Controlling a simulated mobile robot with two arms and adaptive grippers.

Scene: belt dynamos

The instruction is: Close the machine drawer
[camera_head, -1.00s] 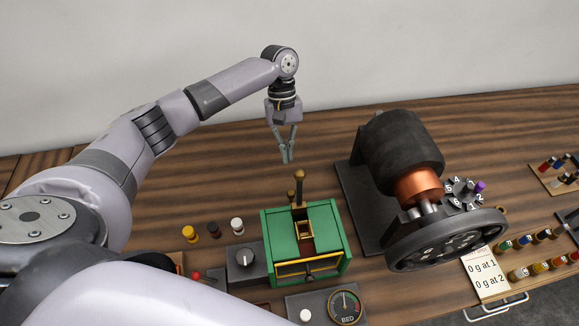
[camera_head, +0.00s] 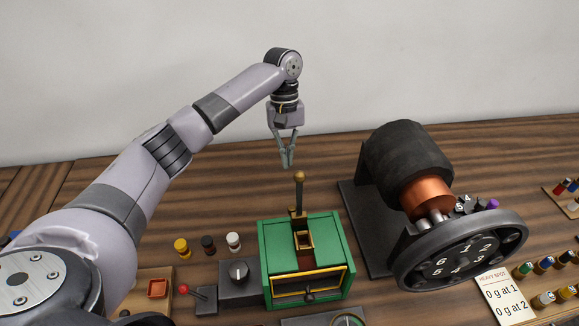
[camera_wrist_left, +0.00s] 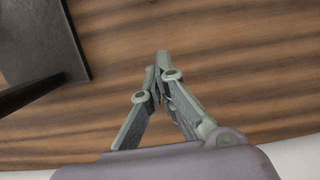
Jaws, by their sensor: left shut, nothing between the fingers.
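I cannot tell exactly how far the drawer stands out. My left gripper (camera_head: 287,165) points down, shut and empty, above the table behind the machine. In the left wrist view its fingertips (camera_wrist_left: 163,60) meet over bare wood. The machine does not show there. My right gripper is not in view.
A black dynamo with a copper collar and numbered wheel (camera_head: 462,252) stands right of the machine. A dial box (camera_head: 238,280), a red-knobbed lever (camera_head: 184,289) and several small bottles stand on the left. A note card (camera_head: 505,296) lies at right. The table behind the machine is clear.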

